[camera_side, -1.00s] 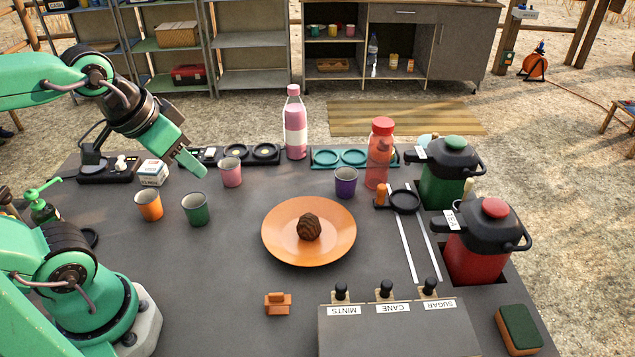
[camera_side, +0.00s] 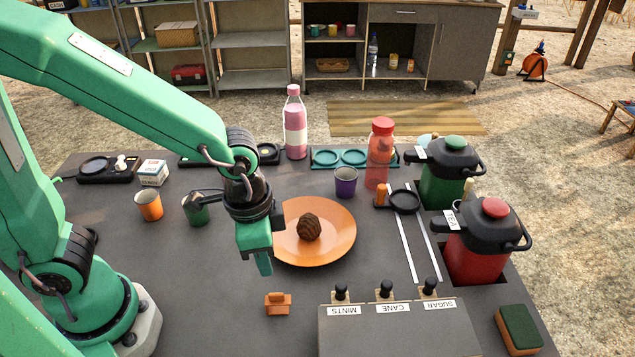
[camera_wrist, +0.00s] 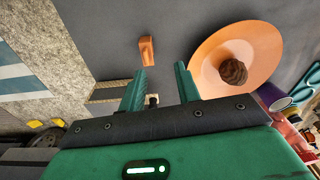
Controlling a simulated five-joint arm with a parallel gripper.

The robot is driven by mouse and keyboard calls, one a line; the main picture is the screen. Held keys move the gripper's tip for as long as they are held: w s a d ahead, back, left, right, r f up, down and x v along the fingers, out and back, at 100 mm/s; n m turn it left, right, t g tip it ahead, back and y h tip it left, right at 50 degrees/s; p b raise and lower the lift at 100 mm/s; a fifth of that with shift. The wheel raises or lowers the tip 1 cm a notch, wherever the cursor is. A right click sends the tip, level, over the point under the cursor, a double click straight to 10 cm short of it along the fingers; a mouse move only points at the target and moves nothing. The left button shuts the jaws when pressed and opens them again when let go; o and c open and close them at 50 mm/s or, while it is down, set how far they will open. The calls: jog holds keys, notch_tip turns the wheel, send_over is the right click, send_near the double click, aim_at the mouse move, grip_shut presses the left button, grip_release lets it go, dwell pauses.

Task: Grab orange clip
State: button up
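The orange clip (camera_side: 278,303) lies on the dark tabletop, in front of the orange plate. It also shows in the wrist view (camera_wrist: 147,50), a little beyond my fingertips and roughly in line with the gap between them. My gripper (camera_side: 263,264) points down above the table, a little behind and left of the clip, apart from it. In the wrist view my gripper (camera_wrist: 158,79) has its two green fingers spread with nothing held between them. In the side view the fingers overlap, and their height above the table is hard to tell.
An orange plate (camera_side: 338,251) with a brown ball (camera_side: 309,227) on it is just right of my gripper. A grey box with labelled mints, cane and sugar (camera_side: 395,330) stands right of the clip. An orange cup (camera_side: 148,205) stands left. The table left of the clip is clear.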

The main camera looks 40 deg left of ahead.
aim_at(274, 294)
jog(key=shift+m+g, duration=0.3)
jog(key=shift+m, duration=0.3)
jog(key=d+f, duration=0.1)
jog(key=s+d+f, duration=0.1)
jog(key=f, duration=0.1)
jog(key=shift+s+d+f, duration=0.1)
jog(key=shift+s+d, duration=0.05)
jog(key=shift+d, duration=0.15)
jog(key=shift+f, duration=0.1)
jog(key=shift+f, duration=1.2)
jog(key=shift+f, duration=0.1)
jog(key=shift+f, duration=2.5)
jog(key=shift+c, duration=0.2)
grip_shut()
